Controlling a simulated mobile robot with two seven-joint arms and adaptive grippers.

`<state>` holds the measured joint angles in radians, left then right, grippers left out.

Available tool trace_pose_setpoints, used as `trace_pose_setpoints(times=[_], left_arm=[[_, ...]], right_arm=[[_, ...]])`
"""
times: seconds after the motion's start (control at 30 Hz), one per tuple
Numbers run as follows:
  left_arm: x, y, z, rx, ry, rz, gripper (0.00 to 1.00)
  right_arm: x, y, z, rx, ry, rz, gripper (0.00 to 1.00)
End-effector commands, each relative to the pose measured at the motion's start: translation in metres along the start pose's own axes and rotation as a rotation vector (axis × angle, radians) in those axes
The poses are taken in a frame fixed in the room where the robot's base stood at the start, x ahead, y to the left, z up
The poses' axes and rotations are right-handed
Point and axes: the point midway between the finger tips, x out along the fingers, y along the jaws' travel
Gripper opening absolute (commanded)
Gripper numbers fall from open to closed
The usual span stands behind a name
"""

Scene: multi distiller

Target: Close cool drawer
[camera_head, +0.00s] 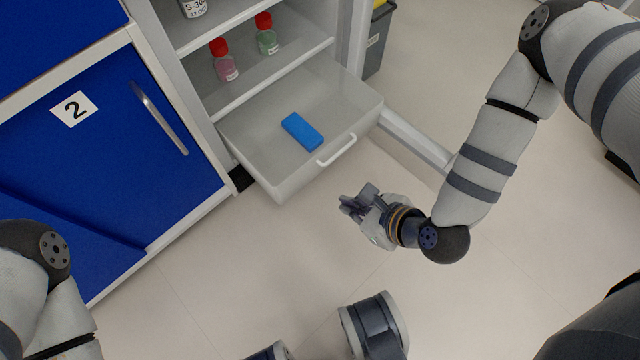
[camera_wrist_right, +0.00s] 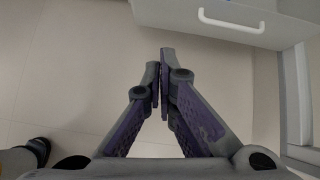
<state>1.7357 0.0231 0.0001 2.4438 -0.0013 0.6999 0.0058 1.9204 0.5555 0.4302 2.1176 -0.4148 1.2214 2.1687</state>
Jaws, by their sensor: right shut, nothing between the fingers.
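The cool drawer (camera_head: 262,176) is a translucent white drawer at the bottom of the open cabinet. It is pulled out, with a white handle (camera_head: 337,150) on its front. A blue block (camera_head: 302,132) lies inside it. In the right wrist view, the drawer front (camera_wrist_right: 225,22) and its handle (camera_wrist_right: 229,24) show at the top right. My right gripper (camera_head: 346,206) is in front of the drawer, apart from the handle, and its fingers are shut and empty. The shut fingers (camera_wrist_right: 163,92) also show in the right wrist view. My left gripper is not in view.
Shelves above the drawer hold a red-capped pink bottle (camera_head: 225,64) and a red-capped green bottle (camera_head: 266,38). A blue cabinet door (camera_head: 110,130) marked 2 stands to the left. A grey bin (camera_head: 376,42) stands behind the cabinet's right side.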

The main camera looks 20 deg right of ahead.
Motion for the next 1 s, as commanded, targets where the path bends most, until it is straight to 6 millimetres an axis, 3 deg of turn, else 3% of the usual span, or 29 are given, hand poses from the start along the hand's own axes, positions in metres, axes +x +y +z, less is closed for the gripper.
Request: trace_pose_setpoints(times=[0.03,0.1,0.27,0.63,0.8,1.0], left_arm=[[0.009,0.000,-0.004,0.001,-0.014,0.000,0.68],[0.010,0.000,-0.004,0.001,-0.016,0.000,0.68],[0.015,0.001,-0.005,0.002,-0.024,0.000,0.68],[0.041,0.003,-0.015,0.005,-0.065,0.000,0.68],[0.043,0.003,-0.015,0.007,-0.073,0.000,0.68],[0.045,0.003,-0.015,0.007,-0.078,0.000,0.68]], right_arm=[[0.012,-0.008,-0.002,0.071,-0.022,-0.023,0.00],[0.017,-0.014,0.005,0.128,-0.048,-0.039,0.00],[0.035,-0.016,0.009,0.140,-0.056,-0.040,0.00],[0.117,-0.018,0.011,0.137,-0.051,-0.038,0.00],[0.132,-0.022,0.034,0.137,-0.053,-0.039,0.00],[0.138,-0.024,0.042,0.139,-0.051,-0.039,0.00]])
